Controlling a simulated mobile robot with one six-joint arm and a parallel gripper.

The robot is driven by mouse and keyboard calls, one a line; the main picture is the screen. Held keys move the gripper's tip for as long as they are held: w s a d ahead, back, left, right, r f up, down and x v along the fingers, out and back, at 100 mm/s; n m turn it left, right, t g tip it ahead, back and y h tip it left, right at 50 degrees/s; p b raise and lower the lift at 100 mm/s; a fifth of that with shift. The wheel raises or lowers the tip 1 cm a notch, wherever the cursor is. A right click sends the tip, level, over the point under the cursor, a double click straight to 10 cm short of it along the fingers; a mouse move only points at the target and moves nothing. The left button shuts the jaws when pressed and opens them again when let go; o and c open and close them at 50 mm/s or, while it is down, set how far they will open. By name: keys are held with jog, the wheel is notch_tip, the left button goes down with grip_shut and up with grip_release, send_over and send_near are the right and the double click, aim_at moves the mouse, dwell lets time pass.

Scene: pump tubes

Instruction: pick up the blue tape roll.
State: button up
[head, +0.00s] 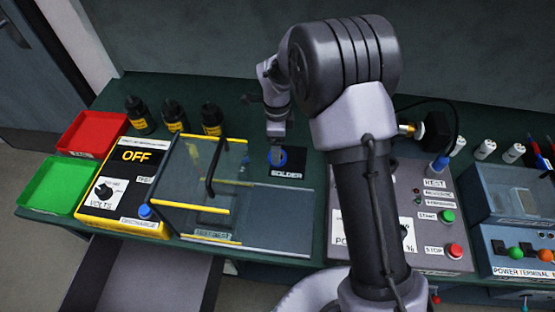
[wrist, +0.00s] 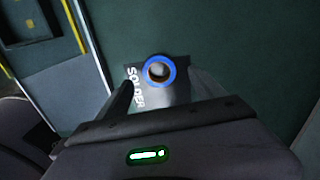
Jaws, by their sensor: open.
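The blue tape roll (wrist: 158,70) is a blue ring with a pale centre, lying on a black mat marked SOLDER (wrist: 134,89) in the wrist view. Nothing is held between the fingers. I cannot tell how far the fingertips are above the mat.
A clear guard box with yellow edges (head: 197,240) stands left of the mat. Dark bottles (head: 173,115), a red tray (head: 92,132) and a green tray (head: 54,186) are further left. A grey control panel (head: 428,227) is on the right. The green bench behind the mat is clear.

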aim_at(283, 154)
notch_tip(283, 154, down, 4)
jog(key=shift+f+b, duration=0.2)
jog(key=shift+b, duration=0.7)
jog(key=shift+r, duration=0.15)
jog(key=shift+c, duration=0.5)
jog(key=c, duration=1.4)
